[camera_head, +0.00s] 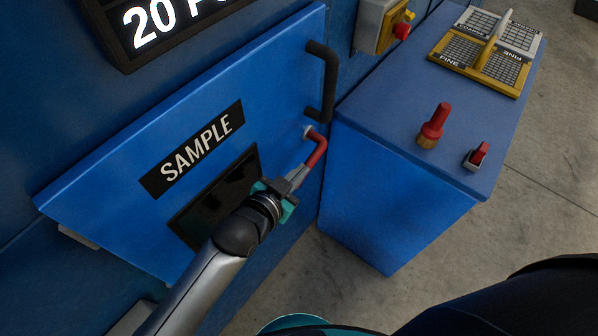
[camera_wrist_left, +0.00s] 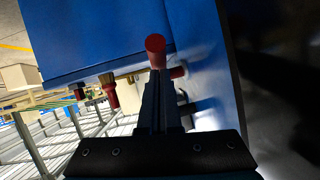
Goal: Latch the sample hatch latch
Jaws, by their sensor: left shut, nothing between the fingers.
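The blue sample hatch (camera_head: 200,95) carries a SAMPLE label, a dark window and a black bar handle (camera_head: 329,85) at its right. The hatch looks tilted out from the machine face at its lower edge. The red latch lever (camera_head: 320,146) is on a pale pivot below the handle, bent, with its grip pointing down and left. My left gripper (camera_head: 298,177) is shut and empty, its tips at the grip's lower end. In the left wrist view, the lever's round red end (camera_wrist_left: 155,43) is just beyond the shut fingers (camera_wrist_left: 158,88); I cannot tell if they touch. My right gripper is not in view.
A blue cabinet (camera_head: 370,200) stands right of the hatch. On its top are a red-handled knob (camera_head: 434,125), a red switch (camera_head: 477,156) and a yellow FINE tray (camera_head: 467,65). A red-yellow switch box (camera_head: 375,25) is on the wall. Grey floor (camera_head: 545,160) is clear at right.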

